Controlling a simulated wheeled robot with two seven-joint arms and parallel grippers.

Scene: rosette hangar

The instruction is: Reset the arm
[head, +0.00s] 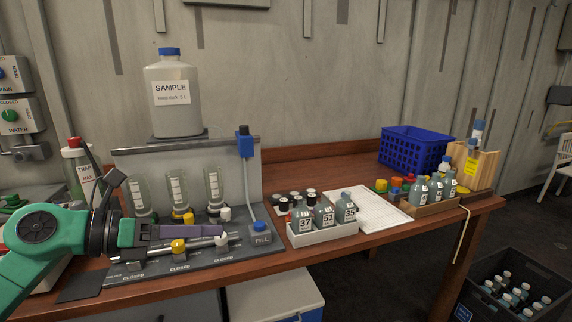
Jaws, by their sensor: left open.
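My left arm comes in from the left, green with a dark wrist. My left gripper (232,238) points right, low in front of the filter stand (130,162). It is open, and I see nothing held between its fingers. The fingers overlap the row of valves along the stand's base in the picture; whether they touch them I cannot tell. A yellow valve knob (178,246) shows by the fingers. Part of the base is hidden behind the gripper and wrist. My right gripper is not in view.
A large sample bottle (172,95) stands on the stand, with several clear cups below. A white tray (322,237) of numbered bottles, a white grid sheet (372,212) and a blue basket (414,148) lie to the right. A dark crate (480,300) is on the floor.

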